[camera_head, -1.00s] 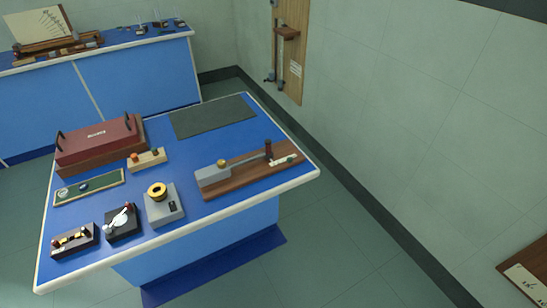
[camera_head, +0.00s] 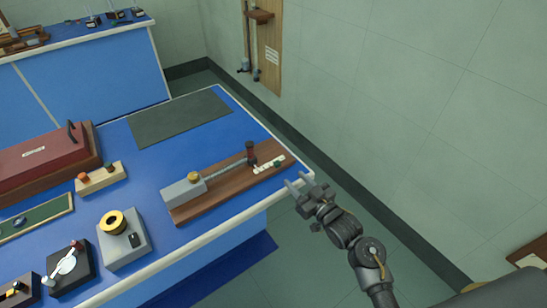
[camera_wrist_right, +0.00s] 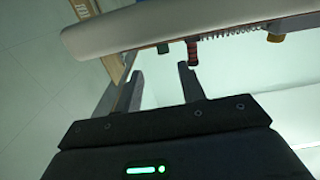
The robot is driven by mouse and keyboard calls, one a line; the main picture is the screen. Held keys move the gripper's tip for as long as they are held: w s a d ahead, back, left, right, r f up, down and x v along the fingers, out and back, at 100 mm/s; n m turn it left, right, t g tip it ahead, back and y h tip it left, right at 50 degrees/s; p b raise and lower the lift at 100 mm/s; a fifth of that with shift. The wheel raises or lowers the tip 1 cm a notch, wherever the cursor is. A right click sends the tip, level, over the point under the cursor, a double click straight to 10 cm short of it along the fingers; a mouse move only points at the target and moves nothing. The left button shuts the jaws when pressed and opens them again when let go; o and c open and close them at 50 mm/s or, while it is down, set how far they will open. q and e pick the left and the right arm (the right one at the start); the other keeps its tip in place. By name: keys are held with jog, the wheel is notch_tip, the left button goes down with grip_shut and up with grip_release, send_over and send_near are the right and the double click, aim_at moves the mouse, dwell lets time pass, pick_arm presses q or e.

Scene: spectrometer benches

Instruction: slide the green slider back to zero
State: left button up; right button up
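The green slider (camera_head: 277,164) is a small dark green piece on a white scale strip (camera_head: 265,166) at the right end of a wooden board (camera_head: 225,186). In the right wrist view, a small dark piece (camera_wrist_right: 163,47) beside the red post may be the slider. My right gripper (camera_head: 297,182) is just off the table's right corner, apart from the slider and empty. Its fingers stand apart in the right wrist view (camera_wrist_right: 159,75). The scale's marks are too small to read. My left gripper is not in view.
On the board stand a dark red post (camera_head: 251,154), a spring (camera_head: 228,168) and a grey block (camera_head: 184,193) with a brass knob. The table's white edge (camera_head: 290,186) lies between gripper and board. A dark mat (camera_head: 180,117) lies behind. The wall is to the right.

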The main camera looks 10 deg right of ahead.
aim_at(279, 165)
jog(key=shift+w+a+r, duration=0.1)
jog(key=shift+w+a, duration=0.25)
jog(key=shift+w, duration=0.05)
jog(key=p+x, duration=0.1)
jog(key=x, duration=0.9)
jog(key=shift+a, duration=0.15)
grip_shut()
